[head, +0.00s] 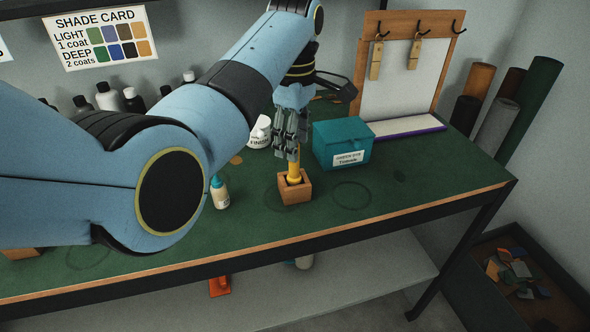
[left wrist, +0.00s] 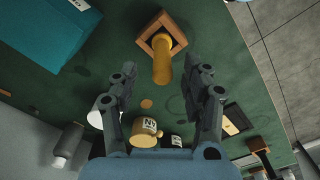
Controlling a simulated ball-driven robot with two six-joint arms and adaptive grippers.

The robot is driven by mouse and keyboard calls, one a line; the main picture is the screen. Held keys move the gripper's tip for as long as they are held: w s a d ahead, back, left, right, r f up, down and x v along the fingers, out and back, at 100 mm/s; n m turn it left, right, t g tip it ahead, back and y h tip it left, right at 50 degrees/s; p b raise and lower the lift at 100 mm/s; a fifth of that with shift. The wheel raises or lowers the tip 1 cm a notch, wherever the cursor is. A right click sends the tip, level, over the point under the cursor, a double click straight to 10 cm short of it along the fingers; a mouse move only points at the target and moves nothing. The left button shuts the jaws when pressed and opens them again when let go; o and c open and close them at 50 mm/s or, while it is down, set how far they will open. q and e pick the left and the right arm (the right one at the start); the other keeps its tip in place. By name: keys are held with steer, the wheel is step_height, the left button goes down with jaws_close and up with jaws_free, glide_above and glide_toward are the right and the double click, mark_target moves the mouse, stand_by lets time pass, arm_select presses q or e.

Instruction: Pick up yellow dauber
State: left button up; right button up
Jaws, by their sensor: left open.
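The yellow dauber (head: 295,176) stands upright in a small wooden block holder (head: 296,190) on the green bench top. In the left wrist view the dauber (left wrist: 162,64) points up toward the camera from its square holder (left wrist: 170,24). My left gripper (head: 289,152) is right above the holder, pointing down and open. In the left wrist view its two fingers (left wrist: 166,74) stand either side of the dauber, with gaps visible on both sides. The fingers partly hide the dauber's top in the head view. My right gripper is not in view.
A teal box (head: 342,140) stands close to the right of the holder. A small bottle with a blue cap (head: 220,194) stands to its left, and a white container (head: 259,133) behind. A board with hooks (head: 405,70) stands at the back. Bench front is clear.

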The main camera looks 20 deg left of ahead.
mark_target(294, 177)
arm_select(q)
steer(key=shift+w+f, duration=0.15)
steer(key=shift+f, duration=0.75)
steer(key=f, duration=0.3)
steer(key=f+p, duration=0.1)
steer(key=shift+s+f, duration=0.2)
steer(key=shift+s, duration=0.1)
steer(key=shift+f, duration=0.1)
steer(key=shift+c, duration=2.3)
steer(key=c, duration=0.5)
jaws_close()
step_height(294, 177, up, 10)
steer(key=shift+r+b, duration=0.1)
steer(key=shift+b, duration=0.25)
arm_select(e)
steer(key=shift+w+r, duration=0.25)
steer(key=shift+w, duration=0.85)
